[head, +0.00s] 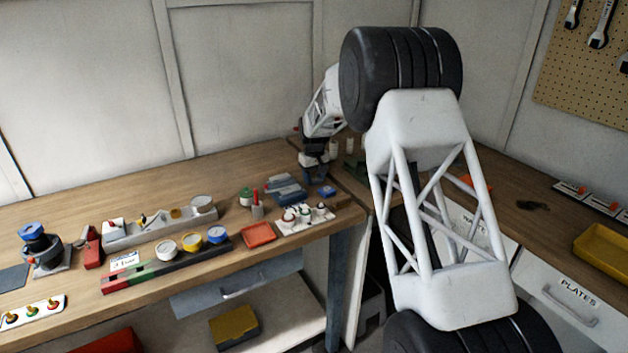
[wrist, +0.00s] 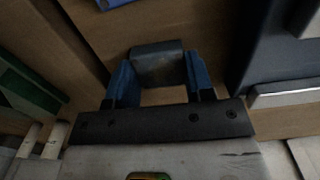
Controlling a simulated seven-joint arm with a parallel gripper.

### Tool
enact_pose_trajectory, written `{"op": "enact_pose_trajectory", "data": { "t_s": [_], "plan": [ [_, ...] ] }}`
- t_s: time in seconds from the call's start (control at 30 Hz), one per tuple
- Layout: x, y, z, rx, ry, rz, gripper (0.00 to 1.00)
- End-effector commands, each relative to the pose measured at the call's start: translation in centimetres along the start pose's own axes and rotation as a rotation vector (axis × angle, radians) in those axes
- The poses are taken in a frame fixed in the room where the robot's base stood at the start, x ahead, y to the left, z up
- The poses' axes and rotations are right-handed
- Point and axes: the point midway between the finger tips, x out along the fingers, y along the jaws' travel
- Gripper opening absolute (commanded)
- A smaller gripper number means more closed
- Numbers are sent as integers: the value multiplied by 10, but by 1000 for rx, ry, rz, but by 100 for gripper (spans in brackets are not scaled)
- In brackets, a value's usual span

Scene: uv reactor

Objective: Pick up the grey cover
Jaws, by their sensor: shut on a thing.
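In the wrist view, a dark grey piece (wrist: 157,62), which looks like the grey cover, sits between the two blue fingers of my gripper (wrist: 157,80). The fingers touch it on both sides, and my gripper is shut on it. In the head view, my gripper (head: 313,172) is small and points down over the back right part of the wooden bench. The piece between the fingers cannot be made out there. Whether it touches the bench is unclear.
Close by on the bench are a grey-blue stepped block (head: 284,188), a small blue box (head: 327,191) and a white tray with knobs (head: 305,219). An orange-red tray (head: 258,235) lies near the front edge. A side bench with a yellow tray (head: 604,246) stands at right.

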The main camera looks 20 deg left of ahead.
Motion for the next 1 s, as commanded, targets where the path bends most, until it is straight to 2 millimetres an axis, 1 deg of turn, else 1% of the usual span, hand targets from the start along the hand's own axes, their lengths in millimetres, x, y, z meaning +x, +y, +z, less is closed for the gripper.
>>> {"op": "enact_pose_trajectory", "data": {
  "t_s": [0.17, 0.27, 0.37, 0.47, 0.67, 1.0],
  "plan": [
    [-3, 0, 0, 0, 1, 0, 23],
    [-8, 0, 0, 0, 2, 0, 23],
    [-16, 0, -1, 0, 2, 1, 23],
    [-29, 0, 0, 0, 2, 1, 23],
    [-63, 0, -1, 0, 3, 1, 23],
    [-132, 0, 0, 0, 2, 1, 23]
  ]
}}
